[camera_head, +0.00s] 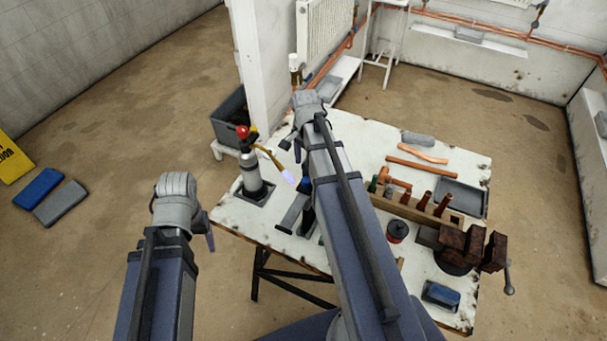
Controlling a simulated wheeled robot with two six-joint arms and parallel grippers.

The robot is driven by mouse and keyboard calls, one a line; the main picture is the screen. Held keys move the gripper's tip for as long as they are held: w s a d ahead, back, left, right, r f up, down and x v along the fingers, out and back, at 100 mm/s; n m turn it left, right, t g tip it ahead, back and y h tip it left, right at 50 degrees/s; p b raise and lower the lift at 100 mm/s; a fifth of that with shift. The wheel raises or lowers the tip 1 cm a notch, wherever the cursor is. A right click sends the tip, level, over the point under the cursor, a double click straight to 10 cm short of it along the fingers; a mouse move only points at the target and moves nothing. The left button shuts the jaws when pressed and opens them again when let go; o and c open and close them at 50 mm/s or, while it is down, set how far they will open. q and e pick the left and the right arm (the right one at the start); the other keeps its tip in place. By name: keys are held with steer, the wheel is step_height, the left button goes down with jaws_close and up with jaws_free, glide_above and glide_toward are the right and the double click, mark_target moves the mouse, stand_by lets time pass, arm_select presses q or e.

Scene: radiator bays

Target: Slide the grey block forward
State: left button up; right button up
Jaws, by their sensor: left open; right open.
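A small grey block (417,139) lies flat near the far edge of the white worktable (370,145), just beyond a bent copper piece. My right gripper (291,144) is over the table's far left part, well to the left of the grey block and apart from it. It is open and small in view, partly hidden by its own wrist. My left gripper (208,232) is open and empty, off the table's left corner. My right forearm hides the middle of the table.
A torch on a grey cylinder (251,175) stands at the table's left. Copper pipes (420,165), a wooden tool rack (415,210), a grey tray (462,197) and a vise (462,247) crowd the right side. Blue and grey pads (60,203) lie on the floor.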

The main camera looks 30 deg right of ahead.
mark_target(306, 180)
steer(key=shift+w+d+f, duration=0.2)
steer(key=shift+w+d, duration=0.1)
steer(key=shift+w, duration=0.15)
steer(key=shift+s, duration=0.25)
step_height(306, 180, down, 8)
steer(key=b, duration=0.8)
steer(key=shift+w+r, duration=0.1)
steer(key=shift+r, duration=0.05)
arm_select(q)
step_height(306, 180, down, 8)
steer(key=shift+w, duration=0.25)
arm_select(e)
jaws_close()
